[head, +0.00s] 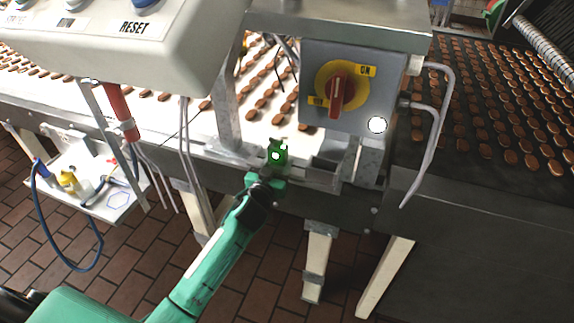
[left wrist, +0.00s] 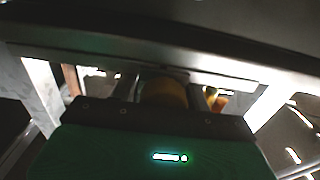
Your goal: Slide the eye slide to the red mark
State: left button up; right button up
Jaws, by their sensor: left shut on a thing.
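My left gripper (head: 277,157) is at the side rail of the conveyor, below the grey switch box. In the left wrist view its fingers (left wrist: 165,88) are shut on an orange-brown rounded part, which I take to be the eye slide (left wrist: 165,93). In the head view my gripper hides this part. A grey metal bracket (head: 323,172) is on the rail just right of my gripper. I cannot make out the red mark in either view. My right gripper is not in view.
The grey switch box (head: 318,97) with a red and yellow rotary switch hangs above right of my gripper. A metal post (head: 223,115) stands close on its left. The control panel (head: 130,50) overhangs at upper left. Brown biscuits lie on the conveyor behind.

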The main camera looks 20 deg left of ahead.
pick_arm(q)
jog(key=shift+d, duration=0.1)
jog(key=o, duration=1.2)
jog(key=shift+s, duration=0.2)
jog(key=s+b, duration=0.1)
jog(key=s, duration=0.8)
jog(key=s+b, duration=0.1)
jog(key=s, duration=0.3)
jog(key=shift+s+a+b, duration=0.2)
jog(key=shift+a+b, duration=0.05)
jog(key=shift+b, duration=0.05)
jog(key=shift+f, duration=0.1)
